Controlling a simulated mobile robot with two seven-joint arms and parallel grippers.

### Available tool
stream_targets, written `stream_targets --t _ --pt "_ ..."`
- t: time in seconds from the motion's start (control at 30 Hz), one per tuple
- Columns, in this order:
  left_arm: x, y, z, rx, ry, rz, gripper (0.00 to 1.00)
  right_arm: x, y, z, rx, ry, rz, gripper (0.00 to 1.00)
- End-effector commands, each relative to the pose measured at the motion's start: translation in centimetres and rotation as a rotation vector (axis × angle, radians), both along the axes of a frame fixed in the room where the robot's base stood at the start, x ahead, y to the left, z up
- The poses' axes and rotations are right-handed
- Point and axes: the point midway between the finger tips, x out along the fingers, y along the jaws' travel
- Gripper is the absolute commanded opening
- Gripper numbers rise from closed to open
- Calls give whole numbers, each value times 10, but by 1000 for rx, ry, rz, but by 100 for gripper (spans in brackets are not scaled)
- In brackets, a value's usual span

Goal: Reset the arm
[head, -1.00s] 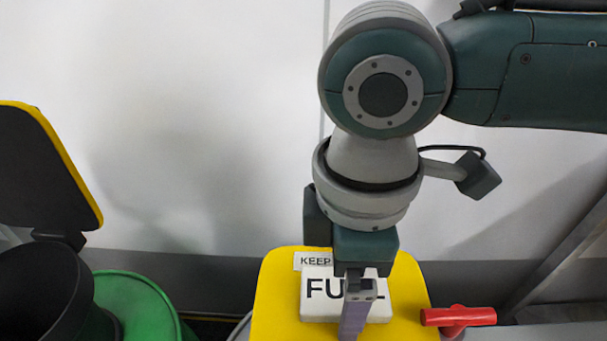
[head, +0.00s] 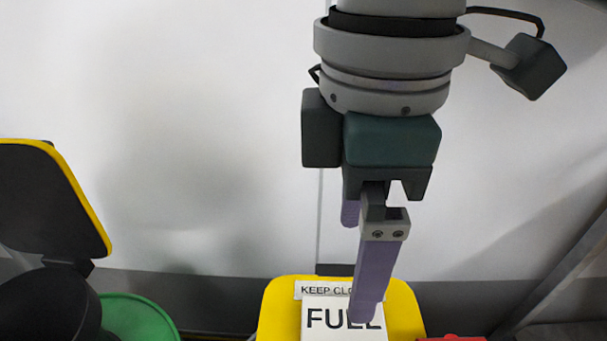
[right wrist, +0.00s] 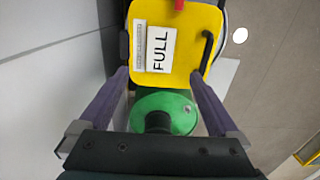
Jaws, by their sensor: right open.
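My right gripper (head: 360,290) hangs from the top of the head view with its purple fingers pointing down. It is open and holds nothing. Its near finger overlaps a white FULL sign (head: 320,325) on a yellow lid (head: 275,310); in this view I cannot tell the gap. In the right wrist view the open fingers (right wrist: 158,78) are spread wide, with the yellow lid (right wrist: 185,75) and the sign (right wrist: 161,50) beyond them. My left gripper is not in view.
A green drum top (head: 145,320) stands at lower left, beside a dark panel with a yellow edge (head: 45,200). A red part (head: 452,338) shows at the bottom right. A pale wall (head: 200,130) is behind. A metal rail (head: 560,265) slopes at right.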

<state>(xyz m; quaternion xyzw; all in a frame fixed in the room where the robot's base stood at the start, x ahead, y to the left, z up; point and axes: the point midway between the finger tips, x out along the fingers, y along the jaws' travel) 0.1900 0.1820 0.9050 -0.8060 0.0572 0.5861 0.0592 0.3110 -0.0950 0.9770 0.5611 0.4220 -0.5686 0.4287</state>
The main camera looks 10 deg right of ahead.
Motion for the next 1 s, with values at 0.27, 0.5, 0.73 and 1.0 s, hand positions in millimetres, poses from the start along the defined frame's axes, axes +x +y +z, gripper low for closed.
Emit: stream_targets --t 0.27,0.5,0.73,1.0 --pt "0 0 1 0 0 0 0 0 0 7 1 -1 1 98" --pt "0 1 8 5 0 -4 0 -5 9 8 32 -2 3 98" --pt "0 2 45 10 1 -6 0 -35 59 27 269 -40 -85 98" --pt "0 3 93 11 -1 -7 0 -54 56 59 471 -127 -496 98"
